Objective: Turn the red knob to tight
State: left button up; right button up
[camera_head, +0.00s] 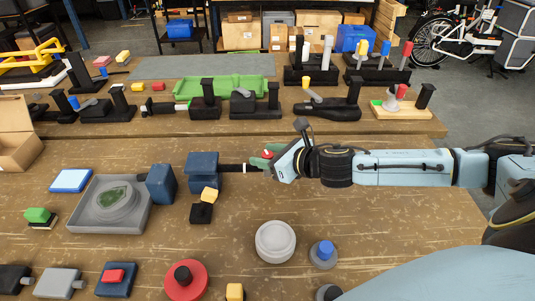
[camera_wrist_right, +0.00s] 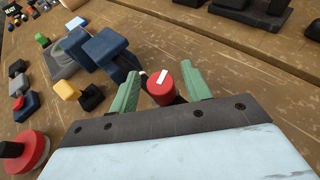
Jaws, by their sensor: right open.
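The red knob (camera_wrist_right: 160,86) is a short red cylinder with a white bar mark on its top, seen in the right wrist view. In the head view only a little of the knob (camera_head: 267,154) shows, at the end of a dark rod beside dark blue blocks (camera_head: 202,172). My right gripper (camera_wrist_right: 160,74) is open, with one green finger on each side of the knob. I cannot tell whether the fingers touch it. In the head view my right gripper (camera_head: 264,156) reaches in from the right and partly hides the knob. My left gripper is not in view.
A grey tray (camera_head: 80,221) with a round part sits left of the blue blocks. A white round dish (camera_head: 275,241), a blue-topped knob (camera_head: 324,252) and a red disc (camera_head: 185,281) lie nearer. Black fixtures and a green tray (camera_head: 222,87) stand behind.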

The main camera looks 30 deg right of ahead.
jog(key=c, duration=1)
